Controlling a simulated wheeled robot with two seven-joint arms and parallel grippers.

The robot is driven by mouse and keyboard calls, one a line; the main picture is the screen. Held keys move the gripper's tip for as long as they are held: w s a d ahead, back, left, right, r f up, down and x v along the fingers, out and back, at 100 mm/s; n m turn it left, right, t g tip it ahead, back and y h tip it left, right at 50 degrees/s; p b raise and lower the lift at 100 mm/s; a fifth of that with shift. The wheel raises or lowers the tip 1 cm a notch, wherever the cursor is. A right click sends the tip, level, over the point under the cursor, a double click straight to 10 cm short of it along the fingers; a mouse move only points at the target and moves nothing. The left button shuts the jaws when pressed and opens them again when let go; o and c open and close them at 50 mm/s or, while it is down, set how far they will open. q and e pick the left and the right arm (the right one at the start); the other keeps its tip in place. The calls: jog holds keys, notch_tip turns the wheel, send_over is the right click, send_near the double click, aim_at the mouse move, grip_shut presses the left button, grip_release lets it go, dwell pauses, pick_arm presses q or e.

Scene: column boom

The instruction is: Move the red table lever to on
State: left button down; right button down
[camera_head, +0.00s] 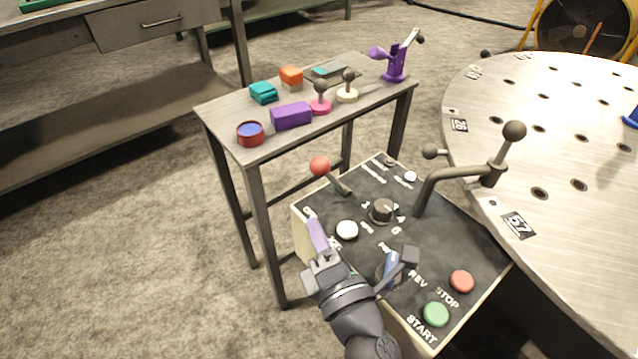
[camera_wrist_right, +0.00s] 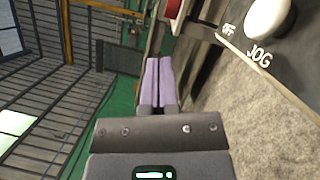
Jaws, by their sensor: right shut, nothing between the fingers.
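The lever with a red ball knob (camera_head: 320,166) stands at the back left of the black control panel (camera_head: 458,232). Its dark stem leans toward the left back, with the ball over the panel's left edge. My right gripper (camera_head: 311,219) is at the panel's left edge, in front of the lever and apart from it. Its purple fingers (camera_wrist_right: 159,82) are together and empty. A red thing is cut off at the top of the right wrist view; I cannot tell what it is. The lever's position label cannot be read. My left gripper is not in view.
The panel also has a white button (camera_head: 347,230), a black dial (camera_head: 383,210), a green START button (camera_head: 436,313) and a red STOP button (camera_head: 461,281). A bent lever (camera_head: 458,172) rises beside the round metal table (camera_head: 560,150). A small table (camera_head: 222,112) with several objects stands behind.

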aim_at(332, 177)
jog(key=w, duration=0.2)
jog(key=w+r, duration=0.1)
jog(key=w, duration=0.2)
jog(key=shift+w+r+p, duration=0.2)
jog(key=shift+w+p, duration=0.15)
jog(key=shift+p, duration=0.05)
jog(key=shift+w+d+r, duration=0.1)
jog(key=shift+w+d, duration=0.15)
jog(key=shift+w, duration=0.2)
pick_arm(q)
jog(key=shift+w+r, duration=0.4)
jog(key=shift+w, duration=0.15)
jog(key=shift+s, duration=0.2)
